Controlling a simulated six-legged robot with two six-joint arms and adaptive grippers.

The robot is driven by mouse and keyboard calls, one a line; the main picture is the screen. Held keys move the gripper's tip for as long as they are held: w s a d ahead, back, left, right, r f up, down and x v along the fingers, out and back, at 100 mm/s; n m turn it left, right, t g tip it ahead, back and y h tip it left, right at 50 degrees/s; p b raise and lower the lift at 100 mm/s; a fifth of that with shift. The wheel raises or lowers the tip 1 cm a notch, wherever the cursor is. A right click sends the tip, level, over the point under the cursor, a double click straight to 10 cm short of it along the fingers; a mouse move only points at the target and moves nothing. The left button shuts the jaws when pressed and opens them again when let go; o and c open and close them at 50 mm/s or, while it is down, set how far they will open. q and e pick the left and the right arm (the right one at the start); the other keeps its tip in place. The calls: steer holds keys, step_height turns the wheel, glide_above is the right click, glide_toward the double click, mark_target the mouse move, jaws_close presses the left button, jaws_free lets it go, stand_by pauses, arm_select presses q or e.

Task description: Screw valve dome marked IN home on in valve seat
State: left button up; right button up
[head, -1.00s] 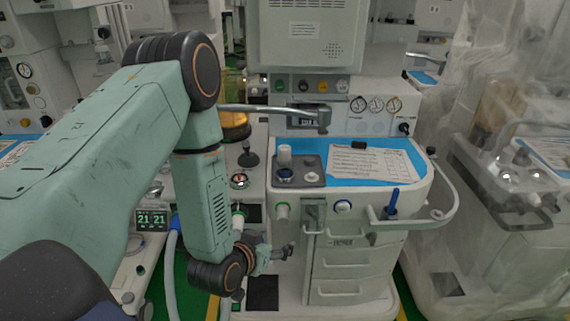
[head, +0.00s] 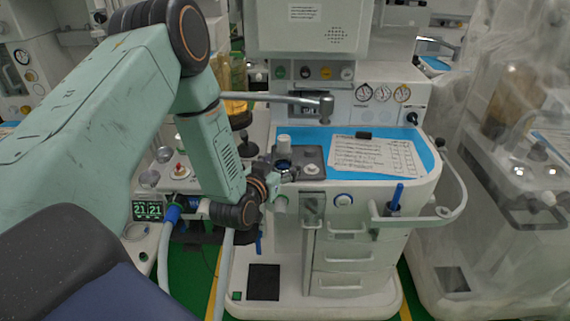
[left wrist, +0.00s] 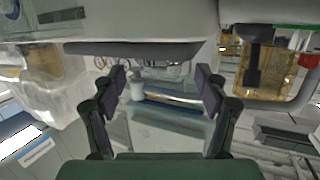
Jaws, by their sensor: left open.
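In the head view a grey tray (head: 313,155) sits on the blue cart top. A white-capped upright cylinder (head: 283,141) and a small pale disc (head: 312,169) stand on it. I cannot read an IN mark, so I cannot tell which part is the valve dome or the in valve seat. My left gripper (head: 288,172) is at the tray's front left edge and partly hides it. In the left wrist view its fingers (left wrist: 163,85) are spread with nothing held. A white cylinder (left wrist: 137,91) shows beyond them, apart from both fingers. My right gripper is out of view.
A printed sheet (head: 375,156) lies right of the tray. A grey metal arm (head: 285,98) reaches over the cart top. A curved rail (head: 455,205) with a blue upright item (head: 397,195) borders the right front. Drawers (head: 345,258) are below.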

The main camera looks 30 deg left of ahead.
arm_select(q)
steer(key=shift+w+a+f, duration=0.15)
steer(key=shift+w+a, duration=0.1)
steer(key=shift+w, duration=0.2)
steer(key=shift+w+a+f, duration=0.15)
steer(key=shift+w+a, duration=0.05)
steer(key=shift+w, duration=0.35)
steer(key=shift+w+d, duration=0.1)
steer(key=shift+d, duration=0.25)
steer(key=shift+a, duration=0.25)
steer(key=c, duration=0.4)
steer(key=shift+d, duration=0.2)
steer(key=c, duration=0.6)
steer(key=shift+a, duration=0.15)
steer(key=shift+c, duration=0.8)
